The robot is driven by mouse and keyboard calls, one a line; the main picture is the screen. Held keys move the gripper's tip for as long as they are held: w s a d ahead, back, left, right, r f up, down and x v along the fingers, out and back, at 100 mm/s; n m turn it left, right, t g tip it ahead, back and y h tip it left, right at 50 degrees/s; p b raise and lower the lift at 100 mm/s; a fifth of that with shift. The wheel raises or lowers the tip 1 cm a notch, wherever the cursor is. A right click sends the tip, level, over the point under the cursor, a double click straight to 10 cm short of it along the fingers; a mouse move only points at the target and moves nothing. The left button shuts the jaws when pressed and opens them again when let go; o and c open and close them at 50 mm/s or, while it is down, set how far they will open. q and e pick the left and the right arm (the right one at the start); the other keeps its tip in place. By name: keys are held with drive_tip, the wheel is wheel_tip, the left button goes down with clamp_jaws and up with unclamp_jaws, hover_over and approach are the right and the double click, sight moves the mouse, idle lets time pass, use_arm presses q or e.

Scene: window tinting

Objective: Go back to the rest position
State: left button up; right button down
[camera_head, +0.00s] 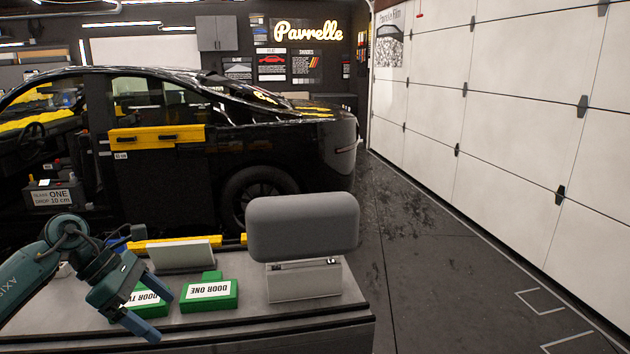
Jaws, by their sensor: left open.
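My left gripper (140,288) comes in from the left over the near worktop. Its blue-tipped fingers are spread apart and I see nothing held between them. It hangs in front of a green block labelled DOOR TWO (148,296) and partly covers it. A second green block, labelled DOOR ONE (209,293), lies to its right. I cannot tell whether the gripper touches the DOOR TWO block. My right gripper is not in view.
The worktop (250,320) also holds a grey rounded block (303,227) above a pale box (304,281), and a tilted pale panel (181,255). A black car (160,190) stands behind. Open floor (440,260) lies right, beside a white garage door (510,110).

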use_arm(q)
drive_tip(key=s+d+f+n+t+h+p, duration=0.1)
drive_tip(key=s+d+n+t+h, duration=0.15)
drive_tip(key=d+n+h, duration=0.55)
drive_tip(key=s+d+f+n+t+h+p, duration=0.1)
drive_tip(key=d+n+t+h, duration=0.4)
drive_tip(key=d, duration=0.7)
drive_tip(key=s+a+f+n+t+y+p, duration=0.1)
drive_tip(key=s+f+n+y, duration=0.7)
drive_tip(key=n, duration=0.9)
drive_tip(key=s+a+f+n+t+y+p, duration=0.1)
drive_tip(key=s+f+n+y, duration=0.7)
drive_tip(key=n, duration=0.9)
wheel_tip(320, 180, down, 2)
drive_tip(key=shift+s+a+f+n+y, duration=0.1)
drive_tip(key=shift+s+a+n+y, duration=0.35)
drive_tip(key=shift+a, duration=0.35)
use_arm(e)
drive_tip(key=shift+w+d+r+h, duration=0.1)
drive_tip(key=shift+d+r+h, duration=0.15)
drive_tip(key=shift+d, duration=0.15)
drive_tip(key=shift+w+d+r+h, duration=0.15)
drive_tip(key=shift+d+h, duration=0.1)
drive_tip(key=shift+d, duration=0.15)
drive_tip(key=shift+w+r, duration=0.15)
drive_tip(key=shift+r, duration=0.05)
